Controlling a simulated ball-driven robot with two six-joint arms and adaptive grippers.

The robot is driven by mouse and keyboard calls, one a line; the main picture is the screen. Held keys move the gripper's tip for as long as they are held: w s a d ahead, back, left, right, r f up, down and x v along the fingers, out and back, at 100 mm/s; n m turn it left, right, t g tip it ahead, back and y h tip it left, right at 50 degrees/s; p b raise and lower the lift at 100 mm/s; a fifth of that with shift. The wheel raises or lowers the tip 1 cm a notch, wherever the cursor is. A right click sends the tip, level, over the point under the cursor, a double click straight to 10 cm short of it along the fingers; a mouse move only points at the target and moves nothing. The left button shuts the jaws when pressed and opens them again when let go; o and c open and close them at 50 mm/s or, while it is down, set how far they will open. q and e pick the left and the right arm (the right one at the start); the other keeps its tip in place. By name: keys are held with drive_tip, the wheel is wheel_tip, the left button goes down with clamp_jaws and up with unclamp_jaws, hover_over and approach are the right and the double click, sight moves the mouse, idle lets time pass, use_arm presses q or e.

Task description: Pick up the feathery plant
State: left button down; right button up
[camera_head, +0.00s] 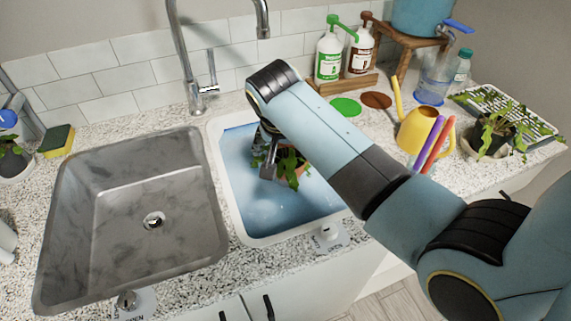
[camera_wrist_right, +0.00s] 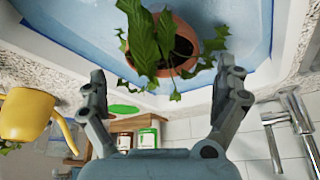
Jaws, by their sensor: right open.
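A green leafy plant in a terracotta pot (camera_head: 292,176) stands in the white-rimmed basin of blue water (camera_head: 312,205). The right wrist view shows its broad upright leaves and small trailing ones (camera_wrist_right: 150,40). My right gripper (camera_head: 268,160) is above the basin, beside this plant and partly in front of it. Its fingers are open, with the pot beyond the fingertips and nothing held. Another leafy plant in a dark pot (camera_head: 488,140) stands at the right of the counter. A third plant (camera_head: 12,160) is cut by the left edge. I cannot tell which is feathery. My left gripper is out of view.
An empty steel sink (camera_head: 110,220) lies left of the basin, with a tall faucet (camera_head: 190,60) behind. A yellow watering can (camera_head: 415,130), two pump bottles (camera_head: 330,55) and a seedling tray (camera_head: 510,110) stand to the right. A sponge (camera_head: 57,140) lies at left.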

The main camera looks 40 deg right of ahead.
sight(288, 160)
drive_tip(key=shift+w+d+f, duration=0.2)
drive_tip(key=shift+f, duration=0.3)
drive_tip(key=shift+w+f, duration=0.15)
drive_tip(key=shift+f, duration=0.1)
drive_tip(key=x, duration=0.4)
drive_tip(key=shift+w+d+f, duration=0.1)
drive_tip(key=shift+w+d, duration=0.05)
drive_tip(key=shift+w+d+f, duration=0.1)
drive_tip(key=shift+f, duration=0.2)
drive_tip(key=shift+c, duration=1)
drive_tip(key=c, duration=0.9)
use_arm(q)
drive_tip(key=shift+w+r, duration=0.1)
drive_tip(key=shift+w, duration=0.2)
use_arm(e)
drive_tip(key=shift+c, duration=1.1)
